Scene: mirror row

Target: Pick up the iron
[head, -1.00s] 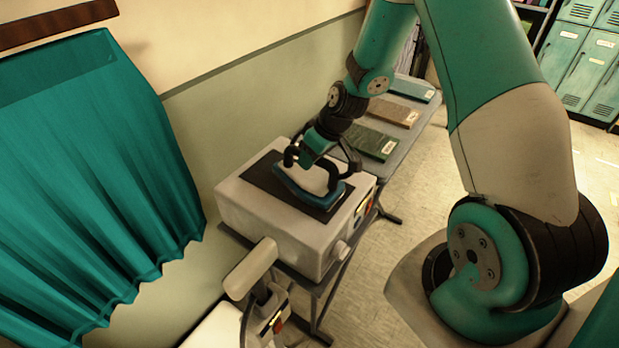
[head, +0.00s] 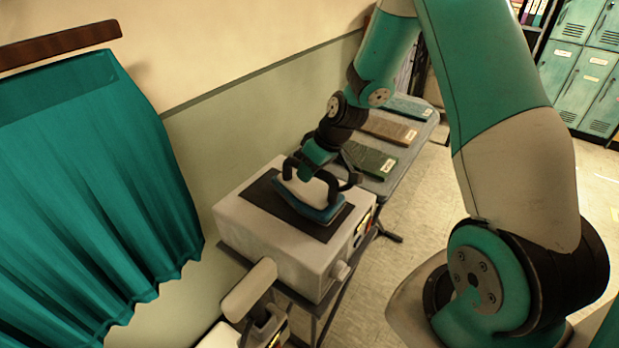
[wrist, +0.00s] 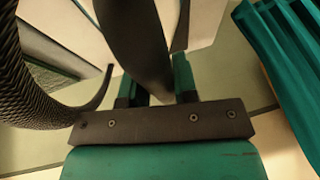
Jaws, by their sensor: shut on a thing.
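The iron (head: 312,196) has a pale body, a blue base and a dark looped handle. In the head view it is at the black pad on top of a pale box; I cannot tell whether it touches the pad or is just above it. My gripper (head: 311,171) comes down from above and is shut on the iron's handle. In the wrist view the dark handle (wrist: 140,45) passes between my fingers (wrist: 158,88), and a dark braided cord (wrist: 22,75) curves on the left. The rest of the iron is hard to make out there.
The pale box (head: 275,238) stands on a table against the wall. Behind it, a grey table holds green (head: 370,160), brown (head: 388,128) and blue (head: 408,108) flat items. A teal curtain (head: 95,180) hangs at left. Lockers (head: 585,80) stand far right, with clear floor before them.

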